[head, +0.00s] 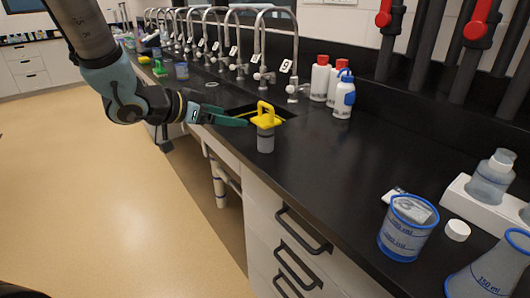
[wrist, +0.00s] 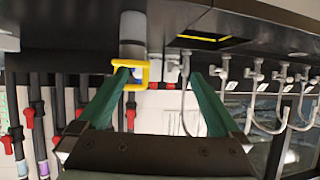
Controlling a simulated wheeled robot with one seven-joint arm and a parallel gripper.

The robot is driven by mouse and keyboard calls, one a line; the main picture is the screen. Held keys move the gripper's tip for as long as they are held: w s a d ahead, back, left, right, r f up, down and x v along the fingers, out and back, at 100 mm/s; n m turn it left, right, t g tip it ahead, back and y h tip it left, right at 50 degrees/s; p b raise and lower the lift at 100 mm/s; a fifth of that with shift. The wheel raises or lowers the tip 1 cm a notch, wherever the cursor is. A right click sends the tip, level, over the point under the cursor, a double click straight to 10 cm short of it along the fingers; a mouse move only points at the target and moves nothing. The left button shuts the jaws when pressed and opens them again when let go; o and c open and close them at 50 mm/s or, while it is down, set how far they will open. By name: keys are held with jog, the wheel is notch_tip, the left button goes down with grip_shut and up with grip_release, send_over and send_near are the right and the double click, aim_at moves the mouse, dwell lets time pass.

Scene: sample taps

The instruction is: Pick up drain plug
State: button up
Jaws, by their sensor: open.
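The drain plug (head: 266,143) has a yellow looped handle on a grey cylindrical body. It stands upright on the black counter near its front edge, by a sink. My gripper (head: 234,116) is open and empty, with green fingers, just left of the yellow handle in the head view. In the wrist view, which is upside down, the plug (wrist: 132,28) shows beyond the left fingertip, left of the middle of my gripper (wrist: 160,76). That fingertip overlaps the yellow handle; I cannot tell whether they touch.
A row of taps with number tags (head: 262,48) lines the back of the counter (head: 330,165). A blue-rimmed beaker (head: 396,245), a white cap (head: 457,230) and a flask (head: 490,272) are at the right. The counter around the plug's right side is clear.

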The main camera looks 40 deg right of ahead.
aim_at(260, 122)
jog(key=s, duration=0.1)
jog(key=s+d+m+g, duration=0.1)
jog(key=s+d+g, duration=0.1)
jog(key=s, duration=0.1)
jog(key=shift+d+f+h, duration=0.25)
jog(key=shift+f+h, duration=0.05)
jog(key=shift+m, duration=0.3)
jog(key=x, duration=0.4)
jog(key=shift+s+d, duration=0.1)
jog(key=shift+d, duration=0.3)
jog(key=shift+p+x, duration=1)
jog(key=shift+x, duration=1.85)
jog(key=shift+w, duration=0.25)
jog(key=shift+c, duration=0.2)
grip_shut()
